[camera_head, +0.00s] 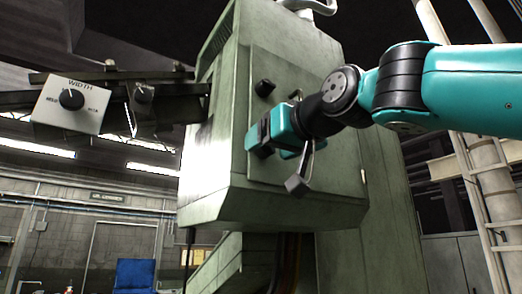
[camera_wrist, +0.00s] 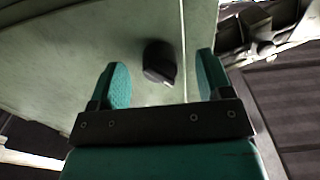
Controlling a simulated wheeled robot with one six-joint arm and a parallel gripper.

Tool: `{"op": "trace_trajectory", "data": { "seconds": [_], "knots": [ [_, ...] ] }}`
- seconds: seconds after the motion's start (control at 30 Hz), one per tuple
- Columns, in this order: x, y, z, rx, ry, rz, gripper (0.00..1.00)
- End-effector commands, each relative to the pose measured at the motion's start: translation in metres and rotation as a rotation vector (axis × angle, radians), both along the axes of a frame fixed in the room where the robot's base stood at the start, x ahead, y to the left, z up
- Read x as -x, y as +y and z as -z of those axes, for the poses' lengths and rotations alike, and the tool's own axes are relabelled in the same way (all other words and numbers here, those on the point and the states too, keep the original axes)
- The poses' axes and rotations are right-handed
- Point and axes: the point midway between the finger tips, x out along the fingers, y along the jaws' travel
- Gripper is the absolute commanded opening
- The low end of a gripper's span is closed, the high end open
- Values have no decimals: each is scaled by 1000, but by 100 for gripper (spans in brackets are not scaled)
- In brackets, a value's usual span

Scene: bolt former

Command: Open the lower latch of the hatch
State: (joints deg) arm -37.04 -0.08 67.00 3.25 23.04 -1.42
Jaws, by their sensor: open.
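The hatch (camera_head: 302,82) is a flat green panel on the side of the green machine. A black knob-like latch (camera_head: 264,88) sits near its upper left edge, above my gripper. My gripper (camera_head: 264,142) is at the lower left part of the hatch and hides what lies behind it in the head view. In the wrist view, one black latch knob (camera_wrist: 159,62) stands between and beyond my two teal fingers, which are apart with a gap on both sides of it. From its place it appears to be the lower latch. I cannot tell how far it is turned.
A grey control box (camera_head: 70,103) marked WIDTH, with a black dial, hangs on a dark arm at the left. A blue chair (camera_head: 134,274) stands in the background. Pipes and a ladder-like frame (camera_head: 484,185) stand at the right.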

Motion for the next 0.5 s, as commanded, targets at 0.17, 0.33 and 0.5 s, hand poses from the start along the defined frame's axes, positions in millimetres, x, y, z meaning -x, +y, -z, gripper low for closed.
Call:
{"op": "trace_trajectory", "data": {
  "seconds": [0.17, 0.33, 0.5],
  "knots": [
    [0, 0, 0, -1, 1, 0, 70],
    [0, 0, 0, -2, 1, 0, 31],
    [0, 0, 0, -2, 1, 0, 0]
  ]
}}
